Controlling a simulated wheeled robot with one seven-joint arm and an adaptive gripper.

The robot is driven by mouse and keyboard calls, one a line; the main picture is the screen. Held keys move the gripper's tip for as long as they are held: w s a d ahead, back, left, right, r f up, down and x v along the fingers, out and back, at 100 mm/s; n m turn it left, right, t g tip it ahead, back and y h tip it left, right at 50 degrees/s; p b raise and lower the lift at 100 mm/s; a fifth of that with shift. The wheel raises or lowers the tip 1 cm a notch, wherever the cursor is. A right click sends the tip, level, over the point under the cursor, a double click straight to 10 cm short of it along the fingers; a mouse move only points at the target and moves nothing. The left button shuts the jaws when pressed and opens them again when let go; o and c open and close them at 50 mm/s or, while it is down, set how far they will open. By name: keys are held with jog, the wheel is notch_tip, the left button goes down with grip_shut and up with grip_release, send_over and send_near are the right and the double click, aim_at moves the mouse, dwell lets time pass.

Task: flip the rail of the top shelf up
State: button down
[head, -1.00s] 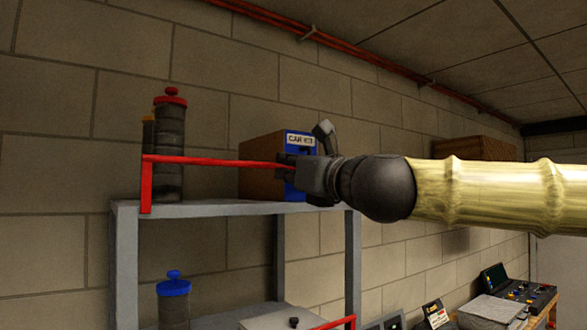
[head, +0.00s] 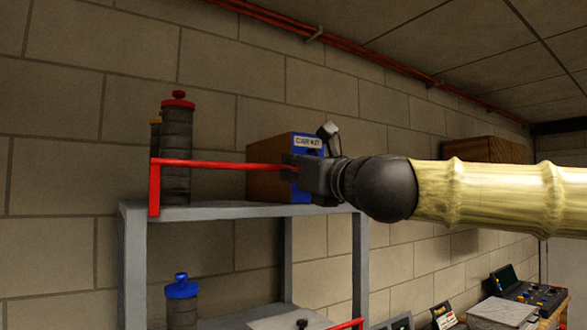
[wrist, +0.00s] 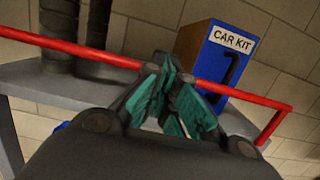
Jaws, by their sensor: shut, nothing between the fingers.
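The red rail of the top shelf (head: 225,164) stands raised above the front edge of the grey top shelf (head: 230,210), its left upright vertical. In the wrist view the rail (wrist: 245,94) runs across behind my fingers and bends down at its right end. My gripper (head: 288,167) is at the right part of the rail in the head view, hiding its right end there. In the wrist view my gripper (wrist: 172,78) has its green-padded fingers together and empty, right at the rail. I cannot tell whether they touch it.
A lower shelf holds a blue-capped canister (head: 182,300) and has another red rail (head: 347,324). A block wall is behind.

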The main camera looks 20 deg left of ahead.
jog(key=shift+d+f, duration=0.1)
jog(key=shift+s+d+f+b, duration=0.15)
jog(key=shift+d+b, duration=0.1)
jog(key=shift+b, duration=0.1)
jog(key=s+d+r+b, duration=0.3)
jog(key=s+d+r, duration=0.2)
jog(key=d, duration=0.4)
jog(key=shift+s+d+r+b, duration=0.15)
jog(key=shift+s+d+b, duration=0.25)
jog(key=shift+s, duration=0.25)
jog(key=shift+w, duration=0.1)
